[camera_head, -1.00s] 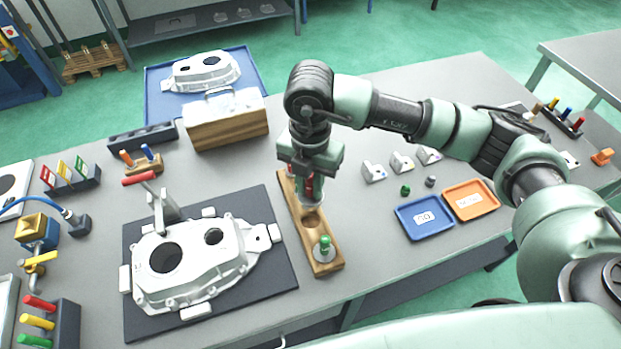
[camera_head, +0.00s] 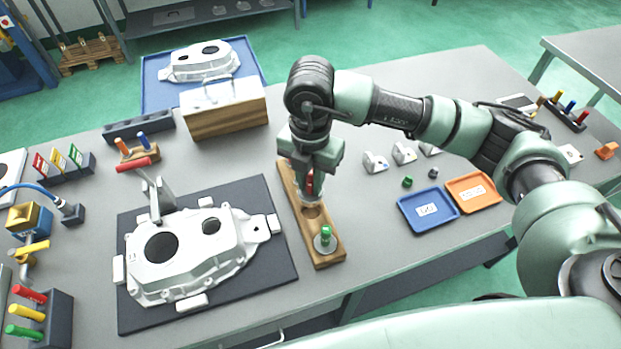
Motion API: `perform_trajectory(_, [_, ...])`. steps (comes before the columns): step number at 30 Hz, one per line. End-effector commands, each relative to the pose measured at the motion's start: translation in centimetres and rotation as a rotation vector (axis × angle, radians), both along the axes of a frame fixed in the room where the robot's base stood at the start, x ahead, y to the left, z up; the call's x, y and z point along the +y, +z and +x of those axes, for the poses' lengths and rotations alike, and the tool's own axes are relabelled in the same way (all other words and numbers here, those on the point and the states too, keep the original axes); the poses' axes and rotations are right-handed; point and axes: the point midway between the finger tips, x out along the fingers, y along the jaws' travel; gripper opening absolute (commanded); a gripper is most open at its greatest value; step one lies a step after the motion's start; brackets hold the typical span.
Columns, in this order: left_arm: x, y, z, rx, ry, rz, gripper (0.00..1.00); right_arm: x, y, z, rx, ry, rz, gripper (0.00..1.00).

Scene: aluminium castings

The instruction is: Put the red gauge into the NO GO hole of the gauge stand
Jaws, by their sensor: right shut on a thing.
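The gauge stand (camera_head: 298,220) is a long wooden block on the grey bench, to the right of the black mat. The green gauge (camera_head: 326,235), with a grey disc under its knob, sits at the stand's near end. My right gripper (camera_head: 311,188) points down over the far half of the stand and is shut on the red gauge (camera_head: 310,182). The red gauge's grey lower part is close above or at the wood; I cannot tell whether it is in a hole. My left gripper is not in view.
A white casting (camera_head: 190,252) lies on the black mat (camera_head: 262,270) with a red-handled clamp (camera_head: 140,163) behind it. A wooden box (camera_head: 226,118) stands behind. A blue tray (camera_head: 427,222) and an orange tray (camera_head: 473,206) lie at the right. Bare bench lies between stand and trays.

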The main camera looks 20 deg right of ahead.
Motion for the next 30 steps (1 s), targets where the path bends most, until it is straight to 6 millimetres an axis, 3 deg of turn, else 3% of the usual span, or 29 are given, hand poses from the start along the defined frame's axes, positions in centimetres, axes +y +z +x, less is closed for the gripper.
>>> perform_trajectory(3, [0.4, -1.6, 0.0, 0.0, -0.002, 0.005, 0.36, 0.0, -1.7, 0.0, 0.0, 0.0, 0.0, 0.0])
perform_trajectory(9, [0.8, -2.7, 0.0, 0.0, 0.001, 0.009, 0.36, 0.0, -3.1, 0.0, 0.0, 0.0, 0.0, 0.0])
perform_trajectory(30, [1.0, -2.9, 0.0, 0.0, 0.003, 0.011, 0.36, 0.0, -3.2, 0.0, -0.001, 0.0, 0.001, 0.0])
